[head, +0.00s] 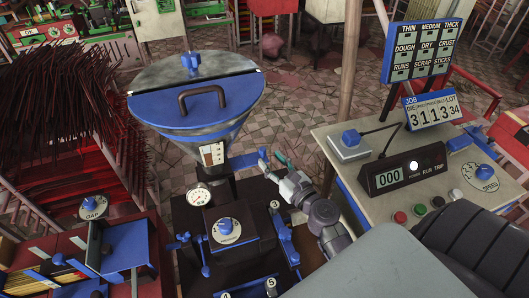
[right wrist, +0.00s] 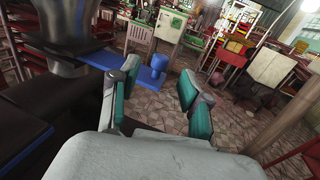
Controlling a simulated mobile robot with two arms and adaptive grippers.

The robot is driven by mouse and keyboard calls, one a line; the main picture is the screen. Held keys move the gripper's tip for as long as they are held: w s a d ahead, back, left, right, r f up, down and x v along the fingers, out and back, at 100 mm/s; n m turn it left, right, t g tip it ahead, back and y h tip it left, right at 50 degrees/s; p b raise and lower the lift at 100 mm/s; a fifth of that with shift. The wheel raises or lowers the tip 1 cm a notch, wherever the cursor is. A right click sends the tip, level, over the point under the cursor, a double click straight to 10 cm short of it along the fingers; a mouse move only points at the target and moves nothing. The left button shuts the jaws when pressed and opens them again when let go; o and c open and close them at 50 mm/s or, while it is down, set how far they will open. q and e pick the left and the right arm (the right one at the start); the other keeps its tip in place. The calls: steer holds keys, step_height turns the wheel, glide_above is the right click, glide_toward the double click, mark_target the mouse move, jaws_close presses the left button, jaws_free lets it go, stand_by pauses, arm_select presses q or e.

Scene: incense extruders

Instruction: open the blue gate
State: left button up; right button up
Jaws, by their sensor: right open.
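The blue gate (head: 243,162) is a flat blue slide sticking out to the right under the hopper (head: 196,95). In the right wrist view the gate (right wrist: 100,61) ends in an upright blue knob (right wrist: 158,66). My right gripper (head: 274,160) is at the gate's outer end. Its teal-padded fingers are open in the right wrist view (right wrist: 158,82), and the knob shows in the gap between them, seemingly a little beyond the tips. Whether a finger touches the gate cannot be told. My left gripper is not in view.
A dark extruder body with a gauge (head: 200,196) and blue clamps stands below the hopper. A control console (head: 407,178) with buttons and a counter is on the right. A bundle of dark red sticks (head: 55,105) is on the left. Tiled floor is open behind.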

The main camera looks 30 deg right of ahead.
steer(key=s, duration=0.6)
steer(key=shift+s, duration=0.35)
